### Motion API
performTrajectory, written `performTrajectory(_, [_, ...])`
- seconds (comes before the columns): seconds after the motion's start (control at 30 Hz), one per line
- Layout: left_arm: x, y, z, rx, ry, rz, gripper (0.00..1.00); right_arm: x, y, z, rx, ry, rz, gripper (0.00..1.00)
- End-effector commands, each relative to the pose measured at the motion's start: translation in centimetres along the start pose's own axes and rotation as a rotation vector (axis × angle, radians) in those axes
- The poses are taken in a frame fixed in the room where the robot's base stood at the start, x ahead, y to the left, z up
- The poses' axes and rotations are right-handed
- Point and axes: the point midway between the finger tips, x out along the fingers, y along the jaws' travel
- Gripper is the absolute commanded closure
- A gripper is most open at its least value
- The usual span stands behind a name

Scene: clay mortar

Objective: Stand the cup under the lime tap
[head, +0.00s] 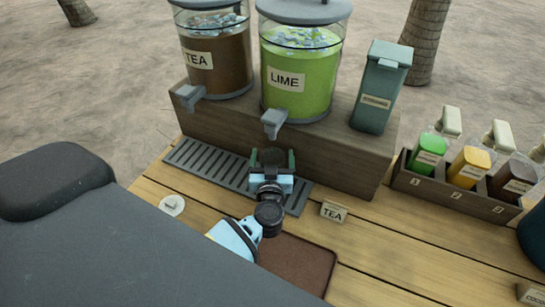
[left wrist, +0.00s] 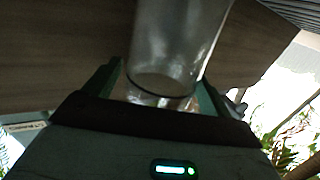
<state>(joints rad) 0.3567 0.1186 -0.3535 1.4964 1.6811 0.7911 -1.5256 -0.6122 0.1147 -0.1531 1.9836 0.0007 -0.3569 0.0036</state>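The lime tap (head: 273,121) is a grey spout on the front of the LIME dispenser (head: 305,75), which holds green liquid. My left gripper (head: 271,160) is below this tap, over the drip grate, with a green finger at each side. In the left wrist view a clear, empty-looking cup (left wrist: 172,45) stands between the fingertips (left wrist: 163,85). The right finger looks close against it, and a narrow gap seems to show at the left finger. I cannot tell whether they grip it. In the head view my gripper mostly hides the cup. My right gripper is not in view.
The drip grate (head: 211,165) runs along the wooden stand (head: 335,155). The TEA dispenser (head: 215,60) and a grey-green bin (head: 378,95) stand on it. A TEA sign (head: 333,211), a brown mat (head: 305,262) and a bottle rack (head: 440,197) are on the table. A white disc (head: 172,205) lies left.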

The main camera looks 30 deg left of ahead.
Motion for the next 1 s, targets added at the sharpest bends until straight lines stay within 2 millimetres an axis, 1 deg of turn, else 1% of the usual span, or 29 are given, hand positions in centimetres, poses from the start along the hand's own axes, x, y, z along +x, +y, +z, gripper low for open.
performTrajectory(0.17, [0.0,0.0,0.0,0.0,0.0,0.0,0.16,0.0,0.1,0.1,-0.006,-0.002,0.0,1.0])
performTrajectory(0.27, [0.0,0.0,-0.4,0.0,0.002,0.0,0.16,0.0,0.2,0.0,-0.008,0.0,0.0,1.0])
performTrajectory(0.33, [-0.5,0.0,-0.4,0.001,-0.001,0.001,0.16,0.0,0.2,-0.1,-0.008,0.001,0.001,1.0])
performTrajectory(0.47, [-2.5,0.0,-0.4,0.0,-0.002,0.001,0.16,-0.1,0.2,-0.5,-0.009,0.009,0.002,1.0])
performTrajectory(0.7, [-7.5,0.0,-0.3,-0.001,-0.003,0.0,0.16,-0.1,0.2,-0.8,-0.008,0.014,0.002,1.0])
performTrajectory(0.8, [-9.2,0.0,-0.3,-0.001,-0.004,0.0,0.16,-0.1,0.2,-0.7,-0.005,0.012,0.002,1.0])
performTrajectory(0.9, [-10.6,-0.1,-0.3,0.0,-0.003,-0.001,0.16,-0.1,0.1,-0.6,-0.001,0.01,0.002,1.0])
performTrajectory(1.0, [-11.4,0.0,-0.3,0.001,-0.002,0.0,0.16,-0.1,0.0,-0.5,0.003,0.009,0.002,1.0])
